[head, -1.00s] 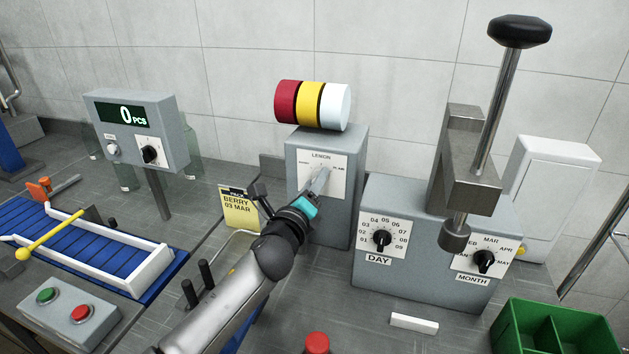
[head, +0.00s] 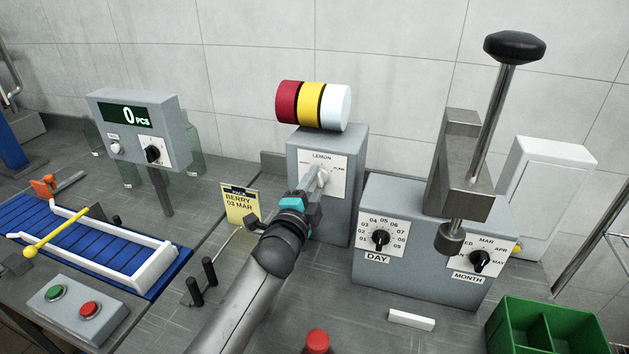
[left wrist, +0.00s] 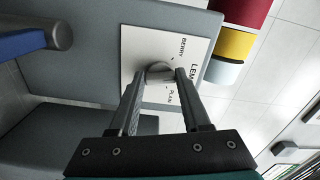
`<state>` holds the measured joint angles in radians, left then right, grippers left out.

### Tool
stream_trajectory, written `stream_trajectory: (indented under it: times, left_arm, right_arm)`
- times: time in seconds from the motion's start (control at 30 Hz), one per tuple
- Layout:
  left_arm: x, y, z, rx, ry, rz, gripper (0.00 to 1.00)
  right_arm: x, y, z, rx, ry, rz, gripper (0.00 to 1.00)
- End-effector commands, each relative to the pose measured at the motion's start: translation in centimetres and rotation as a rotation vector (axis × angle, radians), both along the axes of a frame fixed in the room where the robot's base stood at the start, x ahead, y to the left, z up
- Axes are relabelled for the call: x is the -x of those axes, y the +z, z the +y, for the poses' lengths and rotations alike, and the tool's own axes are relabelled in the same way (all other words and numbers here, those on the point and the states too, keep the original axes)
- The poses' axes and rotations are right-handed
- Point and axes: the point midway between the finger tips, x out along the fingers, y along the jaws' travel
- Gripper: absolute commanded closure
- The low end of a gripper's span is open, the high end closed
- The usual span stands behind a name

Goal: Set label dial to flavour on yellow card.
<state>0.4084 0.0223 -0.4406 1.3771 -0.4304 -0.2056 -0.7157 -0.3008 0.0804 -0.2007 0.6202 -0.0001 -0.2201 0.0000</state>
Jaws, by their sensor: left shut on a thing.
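The yellow card (head: 240,205) stands left of the label box and reads "BERRY 03 MAR". The label dial (head: 323,176) is on a white plate (head: 335,190) on the grey box (head: 342,226), with LEMON at the top and PLAIN at the right. The left wrist view shows the plate (left wrist: 132,60) with BERRY, LEMON and PLAIN. My left gripper (head: 315,183) is shut on the dial knob (left wrist: 160,70), one finger on each side. The fingers partly cover the knob, so I cannot tell its setting. My right gripper is not in view.
Red, yellow and white rolls (head: 312,105) sit on the label box. The day and month box (head: 410,270) with a tall lever (head: 490,120) stands to its right. A blue conveyor (head: 90,240) and counter display (head: 140,130) are left. A green crate (head: 550,340) is lower right.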

Motion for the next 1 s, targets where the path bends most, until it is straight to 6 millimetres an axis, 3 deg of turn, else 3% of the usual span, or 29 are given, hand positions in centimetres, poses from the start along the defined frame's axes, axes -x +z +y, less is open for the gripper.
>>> stream_trajectory:
  times: [0.6, 1.0]
  left_arm:
    - [0.0, -0.1, 0.0, 0.539, 0.002, 0.176, 1.0]
    - [0.0, -0.2, -0.1, 0.738, 0.002, 0.242, 1.0]
  right_arm:
    - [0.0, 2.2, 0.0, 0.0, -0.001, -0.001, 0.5]
    - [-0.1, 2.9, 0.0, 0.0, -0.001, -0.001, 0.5]
